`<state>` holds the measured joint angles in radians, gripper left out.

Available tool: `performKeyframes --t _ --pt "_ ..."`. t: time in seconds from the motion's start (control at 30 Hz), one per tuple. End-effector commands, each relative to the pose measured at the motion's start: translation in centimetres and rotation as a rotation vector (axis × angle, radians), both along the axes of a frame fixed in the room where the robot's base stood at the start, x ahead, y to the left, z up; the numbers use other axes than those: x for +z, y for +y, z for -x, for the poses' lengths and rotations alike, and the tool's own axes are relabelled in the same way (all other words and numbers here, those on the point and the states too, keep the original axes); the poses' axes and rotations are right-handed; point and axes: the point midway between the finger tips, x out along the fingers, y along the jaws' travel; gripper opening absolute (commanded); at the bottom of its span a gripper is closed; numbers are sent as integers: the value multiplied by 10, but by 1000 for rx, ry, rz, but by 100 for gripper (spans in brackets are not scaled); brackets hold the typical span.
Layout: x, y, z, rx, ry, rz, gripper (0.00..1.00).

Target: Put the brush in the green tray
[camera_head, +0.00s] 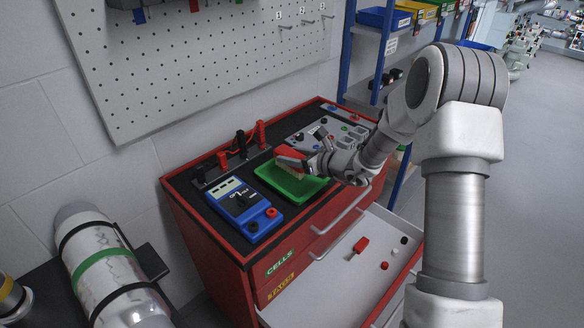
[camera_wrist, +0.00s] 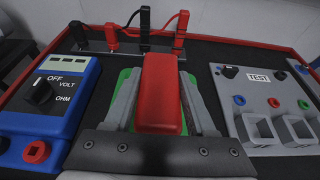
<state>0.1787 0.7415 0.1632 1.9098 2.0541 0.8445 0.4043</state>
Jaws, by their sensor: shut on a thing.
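The brush (camera_head: 290,154), with a red back and pale bristles below, is held in my gripper (camera_head: 308,160) over the green tray (camera_head: 316,187). In the wrist view the red brush back (camera_wrist: 160,90) sits between the two grey fingers of my gripper (camera_wrist: 162,105), which are shut on it. The green tray (camera_wrist: 121,82) shows beneath and beside the fingers. The bristles are hidden in the wrist view. I cannot tell whether the bristles touch the tray floor.
A blue meter (camera_head: 240,205) stands left of the tray on the red cabinet (camera_head: 215,245). A grey test panel (camera_wrist: 262,110) lies to the right. Red and black clips (camera_head: 240,140) stand behind. An open drawer (camera_head: 335,275) holds a red item (camera_head: 361,244) and small knobs.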

Motion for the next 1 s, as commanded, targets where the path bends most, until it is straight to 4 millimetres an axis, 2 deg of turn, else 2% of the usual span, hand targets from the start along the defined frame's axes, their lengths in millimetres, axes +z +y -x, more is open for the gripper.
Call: performKeyframes --t 0.3,0.67,0.7,0.87,1.0 --pt "-39 0 0 0 1 -1 0" --pt "-43 0 0 0 -1 -1 0" --pt "-43 0 0 0 0 0 58" --pt "-42 0 0 0 0 0 86" --pt "-42 0 0 0 0 0 86"
